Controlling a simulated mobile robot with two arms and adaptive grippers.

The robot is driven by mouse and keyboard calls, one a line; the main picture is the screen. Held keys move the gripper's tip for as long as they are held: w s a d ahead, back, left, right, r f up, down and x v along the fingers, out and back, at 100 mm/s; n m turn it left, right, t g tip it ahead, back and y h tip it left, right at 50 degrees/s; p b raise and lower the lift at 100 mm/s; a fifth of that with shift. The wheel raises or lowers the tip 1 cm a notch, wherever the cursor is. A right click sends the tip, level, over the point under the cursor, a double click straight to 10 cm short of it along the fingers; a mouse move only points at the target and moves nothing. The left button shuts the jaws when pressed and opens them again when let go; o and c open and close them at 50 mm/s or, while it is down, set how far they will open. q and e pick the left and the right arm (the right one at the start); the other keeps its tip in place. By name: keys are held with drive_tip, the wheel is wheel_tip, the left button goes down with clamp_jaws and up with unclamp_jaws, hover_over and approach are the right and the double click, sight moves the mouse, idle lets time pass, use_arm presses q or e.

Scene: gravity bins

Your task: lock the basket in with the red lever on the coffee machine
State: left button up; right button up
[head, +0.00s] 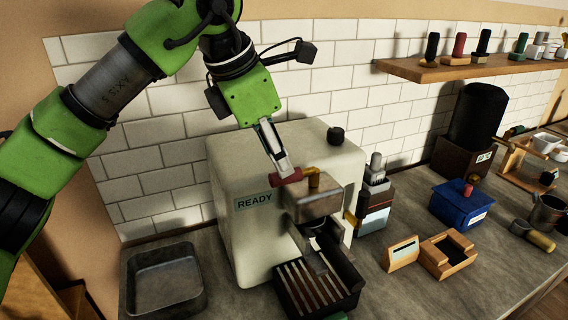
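The cream coffee machine (232,160) stands against the tiled wall, with a READY label (254,200) on its front. The red lever (291,178) sticks out at the front, left of the metal group head (322,207). My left gripper (281,166) reaches down from above with its fingertips at the red lever, appearing to touch it. The fingers are seen nearly edge-on and cover part of the lever, so their grip is unclear. A dark part under the group head may be the basket; I cannot make it out clearly. My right gripper is not in view.
A slatted drip tray (306,284) lies below the group head. A grey metal pan (165,280) is at the left. Right of the machine are a wooden box (448,254), a blue box (461,205) and a dark grinder (478,120). A shelf (470,67) holds several tampers.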

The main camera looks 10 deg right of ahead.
sight(296, 181)
use_arm(q)
drive_tip(key=shift+p+x, duration=0.6)
drive_tip(key=shift+x, duration=2)
clamp_jaws()
